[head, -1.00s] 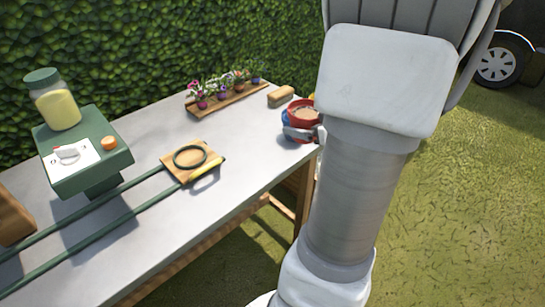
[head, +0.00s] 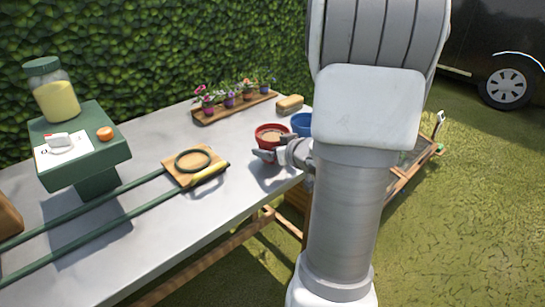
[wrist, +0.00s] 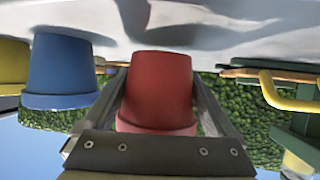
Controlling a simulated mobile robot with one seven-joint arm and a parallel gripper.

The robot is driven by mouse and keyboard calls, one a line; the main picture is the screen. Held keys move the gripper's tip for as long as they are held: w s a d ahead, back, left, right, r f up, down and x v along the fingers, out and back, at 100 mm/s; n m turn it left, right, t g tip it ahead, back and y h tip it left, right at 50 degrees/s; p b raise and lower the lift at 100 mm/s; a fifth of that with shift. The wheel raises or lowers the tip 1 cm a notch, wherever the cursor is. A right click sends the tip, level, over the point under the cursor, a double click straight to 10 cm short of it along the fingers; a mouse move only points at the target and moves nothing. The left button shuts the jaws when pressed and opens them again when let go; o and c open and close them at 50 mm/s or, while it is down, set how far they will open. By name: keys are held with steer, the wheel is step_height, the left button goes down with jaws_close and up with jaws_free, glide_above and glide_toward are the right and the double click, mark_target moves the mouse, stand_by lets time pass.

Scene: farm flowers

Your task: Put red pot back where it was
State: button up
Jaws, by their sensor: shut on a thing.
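The red pot (head: 271,136), filled with brown soil, is upright at the far right part of the grey table (head: 140,210). My gripper (head: 266,154) is shut on it, reaching in from the right. In the wrist view the picture is upside down, and the red pot (wrist: 158,92) sits between the two fingers with its base close to the table top. I cannot tell whether the base touches the table. The blue pot (head: 302,124) stands just to the right, apart from the red pot and partly hidden by my arm.
A wooden tray of small flowers (head: 235,106) and a tan block (head: 290,103) lie behind the pots. A wooden board with a ring (head: 193,164) and a green scale (head: 82,150) with a jar are to the left. A yellow pot (wrist: 12,65) shows beyond the blue one.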

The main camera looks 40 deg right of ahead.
steer(key=shift+f, duration=0.55)
steer(key=shift+f, duration=0.15)
steer(key=o, duration=1.5)
steer(key=shift+f, duration=0.1)
steer(key=shift+s+r, duration=0.2)
steer(key=shift+r, duration=0.25)
steer(key=p+v, duration=0.3)
steer(key=v, duration=0.6)
steer(key=shift+p, duration=0.4)
steer(key=shift+b+v, duration=0.65)
steer(key=shift+v, duration=0.55)
steer(key=shift+s+f, duration=0.1)
steer(key=shift+f, duration=0.05)
